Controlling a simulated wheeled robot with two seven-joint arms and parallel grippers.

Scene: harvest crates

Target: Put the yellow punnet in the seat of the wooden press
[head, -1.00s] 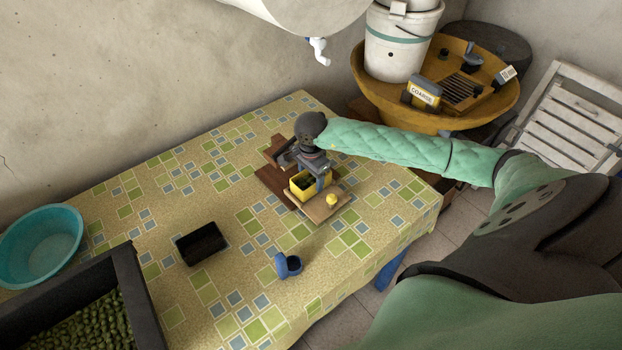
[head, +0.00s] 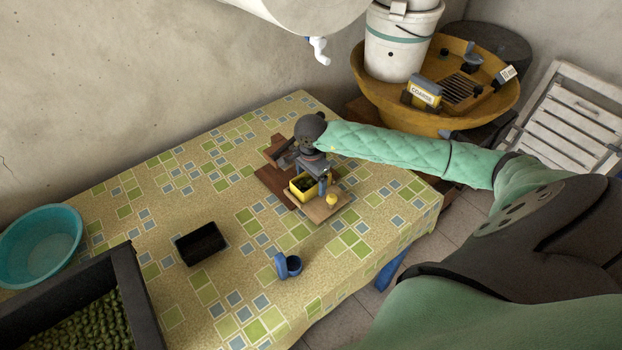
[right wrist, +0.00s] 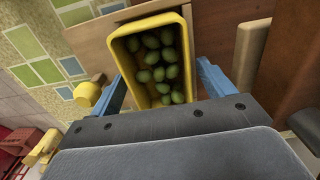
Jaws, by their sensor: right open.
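The yellow punnet (head: 302,196), holding several small green fruits, stands upright on the wooden press (head: 325,208) on the table. In the right wrist view the punnet (right wrist: 150,22) lies between the two blue fingers of my right gripper (right wrist: 158,62), with a gap showing at the right finger. My right gripper (head: 313,182) is open around the punnet from above. The press (right wrist: 92,38) shows as light board left of the punnet and darker wood to its right. The gripper hides the punnet's near end, and I cannot tell how it sits in the seat. My left gripper is out of view.
A small yellow knob (head: 331,199) stands on the press beside the punnet. A black tray (head: 201,244), a blue ring-like piece (head: 287,265), a teal basin (head: 40,245) and a dark crate (head: 135,290) of green fruits are on the table. Patterned cloth between them is free.

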